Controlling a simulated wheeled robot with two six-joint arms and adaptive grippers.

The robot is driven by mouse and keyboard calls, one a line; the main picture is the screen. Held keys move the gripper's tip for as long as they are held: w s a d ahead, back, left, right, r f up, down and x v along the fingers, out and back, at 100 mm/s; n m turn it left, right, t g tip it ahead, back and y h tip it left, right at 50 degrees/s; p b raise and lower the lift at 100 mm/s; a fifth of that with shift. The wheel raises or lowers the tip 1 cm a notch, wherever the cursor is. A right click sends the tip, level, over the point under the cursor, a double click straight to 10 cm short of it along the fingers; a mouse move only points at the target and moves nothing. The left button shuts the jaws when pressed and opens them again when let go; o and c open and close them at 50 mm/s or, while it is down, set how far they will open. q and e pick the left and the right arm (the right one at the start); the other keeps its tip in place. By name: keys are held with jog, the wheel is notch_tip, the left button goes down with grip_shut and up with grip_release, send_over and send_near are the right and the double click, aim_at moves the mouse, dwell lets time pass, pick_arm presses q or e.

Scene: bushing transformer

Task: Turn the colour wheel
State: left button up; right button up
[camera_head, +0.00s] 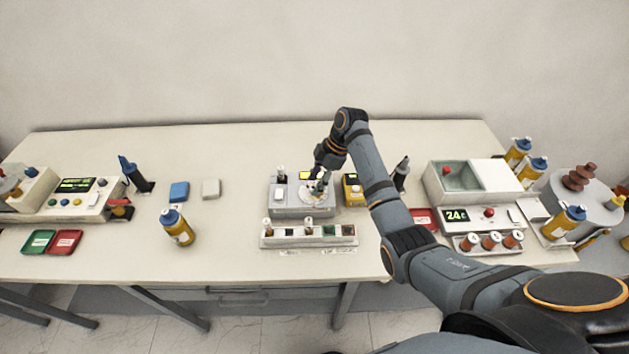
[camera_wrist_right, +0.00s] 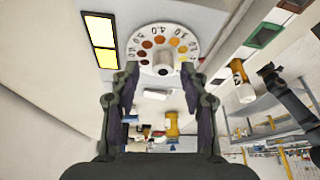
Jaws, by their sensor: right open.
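The colour wheel is a white disc with orange to brown dots and printed numbers around a white centre knob. In the right wrist view the wheel (camera_wrist_right: 143,46) is at the top centre. In the head view the wheel (camera_head: 309,197) is on the front of a grey-white tester (camera_head: 288,210), partly hidden by my gripper. My right gripper (camera_head: 320,182) is over the wheel. In the wrist view my open right gripper (camera_wrist_right: 161,75) has its fingertips on either side of the knob (camera_wrist_right: 163,65); I cannot tell whether they touch it. My left gripper is not in view.
A white rack (camera_head: 283,241) with small vials stands in front of the tester. A yellow device (camera_head: 353,189) is close on its right. A yellow bottle with a blue cap (camera_head: 177,228) stands to the left. The table (camera_head: 236,243) between them is clear.

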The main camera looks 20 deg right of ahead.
jog(key=shift+s+a+f, duration=0.2)
jog(key=shift+f, duration=0.4)
grip_shut()
jog(key=shift+r+m+p, duration=0.2)
jog(key=shift+m+p, duration=0.2)
jog(key=shift+p, duration=0.35)
jog(key=m+t+p, duration=0.1)
jog(key=m+p, duration=0.1)
jog(key=p, duration=0.1)
jog(key=shift+s+a+r+m+p, duration=0.1)
jog(key=shift+m+p, duration=0.2)
jog(key=shift+m, duration=0.1)
jog(key=shift+m+t+h+p, duration=0.4)
jog(key=shift+m+t+p, duration=0.2)
jog(key=shift+m+p, duration=0.35)
pick_arm(q)
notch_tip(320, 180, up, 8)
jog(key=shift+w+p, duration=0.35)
jog(key=shift+p, duration=0.05)
pick_arm(e)
jog(key=shift+m, duration=0.75)
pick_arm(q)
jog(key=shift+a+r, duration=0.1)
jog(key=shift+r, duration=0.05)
pick_arm(e)
jog(key=shift+f+t, duration=0.2)
jog(key=shift+t, duration=0.1)
